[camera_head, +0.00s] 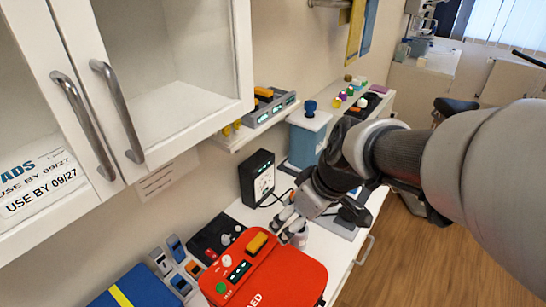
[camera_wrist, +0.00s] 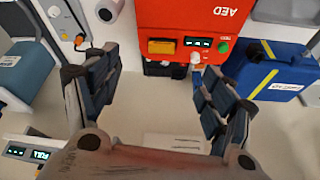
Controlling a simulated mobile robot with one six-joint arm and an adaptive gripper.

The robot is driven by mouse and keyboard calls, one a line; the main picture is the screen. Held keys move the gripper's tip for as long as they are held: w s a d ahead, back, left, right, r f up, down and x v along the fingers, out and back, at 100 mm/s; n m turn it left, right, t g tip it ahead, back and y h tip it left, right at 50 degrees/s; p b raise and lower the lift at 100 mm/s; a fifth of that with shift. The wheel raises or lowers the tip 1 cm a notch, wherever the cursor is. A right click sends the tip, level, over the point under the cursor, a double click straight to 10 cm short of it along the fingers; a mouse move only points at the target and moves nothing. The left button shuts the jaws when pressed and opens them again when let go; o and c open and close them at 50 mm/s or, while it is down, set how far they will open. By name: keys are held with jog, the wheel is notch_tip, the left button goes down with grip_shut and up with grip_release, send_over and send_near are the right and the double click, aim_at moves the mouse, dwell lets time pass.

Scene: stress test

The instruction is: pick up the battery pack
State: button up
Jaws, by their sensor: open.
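The red AED unit (camera_head: 290,277) lies on the counter. An orange-yellow block (camera_head: 257,243), which may be the battery pack, sits at its back edge. In the wrist view the same block (camera_wrist: 161,46) is at the AED's edge (camera_wrist: 185,14), beside a small display. Another orange block (camera_head: 263,91) sits on the charger on the wall shelf, so I cannot tell for sure which is the battery pack. My gripper (camera_head: 288,222) is just behind the AED's back right corner. In the wrist view my gripper (camera_wrist: 155,80) is open and empty, its fingers wide apart, with the block beyond them.
A blue case with a yellow stripe (camera_wrist: 270,80) lies beside the AED. A black box (camera_head: 258,178) stands against the wall, near a blue-and-white device (camera_head: 307,138). The charger (camera_head: 270,108) is on the shelf. White cabinet doors (camera_head: 85,90) hang above at left.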

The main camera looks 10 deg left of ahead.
jog(key=n, duration=0.2)
send_near(257, 241)
jog(key=f+b, duration=0.1)
jog(key=w+f+b, duration=0.1)
jog(key=shift+w+a+f+g, duration=0.1)
jog(key=shift+a+f+g, duration=0.1)
jog(key=shift+f+g, duration=0.15)
jog(key=b+x, duration=0.1)
jog(key=x, duration=0.4)
jog(key=shift+a+f, duration=0.25)
jog(key=shift+f, duration=0.1)
jog(key=shift+y, duration=0.3)
jog(key=shift+c, duration=0.3)
jog(key=c, duration=1.2)
jog(key=shift+r, duration=0.1)
jog(key=shift+c, duration=0.8)
jog(key=shift+r, duration=0.1)
